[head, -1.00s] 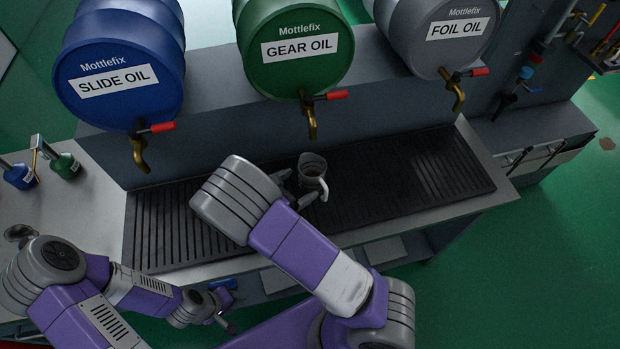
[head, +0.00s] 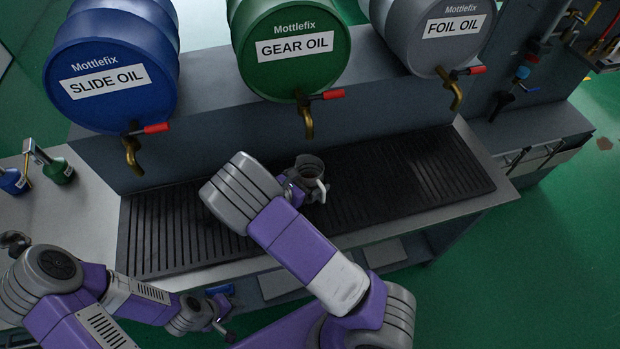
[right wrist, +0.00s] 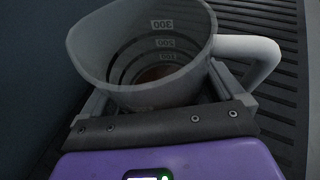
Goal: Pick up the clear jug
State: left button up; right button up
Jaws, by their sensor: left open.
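The clear jug (head: 309,168) is a small see-through measuring jug with a pale handle. It stands upright over the dark ribbed drip tray (head: 400,185), below the green drum's tap. My right gripper (head: 300,185) is at the jug, partly hidden by my own arm. In the right wrist view, the jug (right wrist: 145,60) sits between the fingers of my right gripper (right wrist: 165,95), its handle to the right. I cannot tell whether the fingers press on its walls. My left gripper (head: 222,324) is open and empty, low in front of the bench.
The tray's right part is clear. Small blue and green cans (head: 60,170) stand at left.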

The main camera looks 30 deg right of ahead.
jog(key=c, duration=0.7)
